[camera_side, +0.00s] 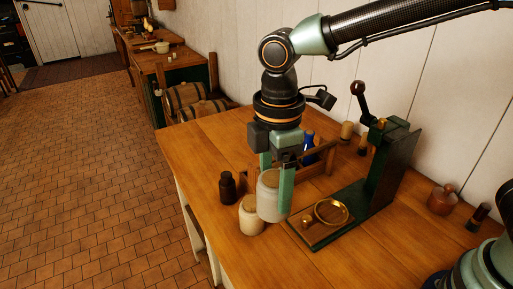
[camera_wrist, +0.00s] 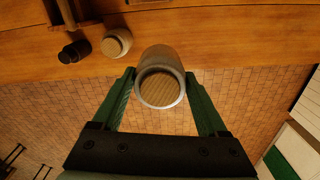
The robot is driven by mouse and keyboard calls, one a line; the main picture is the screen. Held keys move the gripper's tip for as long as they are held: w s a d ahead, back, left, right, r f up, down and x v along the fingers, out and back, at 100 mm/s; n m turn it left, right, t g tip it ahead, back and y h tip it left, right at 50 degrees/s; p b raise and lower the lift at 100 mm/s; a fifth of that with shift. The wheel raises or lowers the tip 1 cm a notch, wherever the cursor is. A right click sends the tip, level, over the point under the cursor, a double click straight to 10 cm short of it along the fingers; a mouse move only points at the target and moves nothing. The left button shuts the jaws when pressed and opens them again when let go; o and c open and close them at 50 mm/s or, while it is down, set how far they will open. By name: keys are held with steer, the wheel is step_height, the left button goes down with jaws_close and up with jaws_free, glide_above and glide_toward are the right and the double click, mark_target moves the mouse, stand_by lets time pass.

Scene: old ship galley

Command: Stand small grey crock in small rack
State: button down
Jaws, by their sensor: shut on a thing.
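The small grey crock (camera_side: 269,198) is a pale grey jar held upright or nearly so between the fingers of my gripper (camera_side: 276,183). In the wrist view the crock (camera_wrist: 160,62) shows its round, wood-coloured top between the two green fingers of my gripper (camera_wrist: 163,92). I cannot tell for sure how far its base is above the table. The small rack (camera_side: 322,172) is a low wooden frame on the table behind my gripper and to its right. A blue bottle (camera_side: 309,148) is at the rack, and my gripper hides part of the rack.
A cream jar (camera_side: 250,215) and a dark bottle (camera_side: 228,188) stand left of the crock, close to the table edge. A brown lidded pot (camera_side: 443,200) stands farther right. The table's (camera_side: 197,148) back left is clear.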

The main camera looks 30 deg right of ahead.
steer(key=r, duration=0.6)
steer(key=w+r, duration=0.1)
steer(key=r, duration=0.2)
steer(key=w+d, duration=0.5)
steer(key=w, duration=0.5)
steer(key=w+d, duration=0.6)
steer(key=w, duration=0.4)
steer(key=f, duration=2.3)
steer(key=shift+s+a+f, duration=0.1)
steer(key=shift+a+f, duration=0.15)
jaws_free()
steer(key=shift+s, duration=0.1)
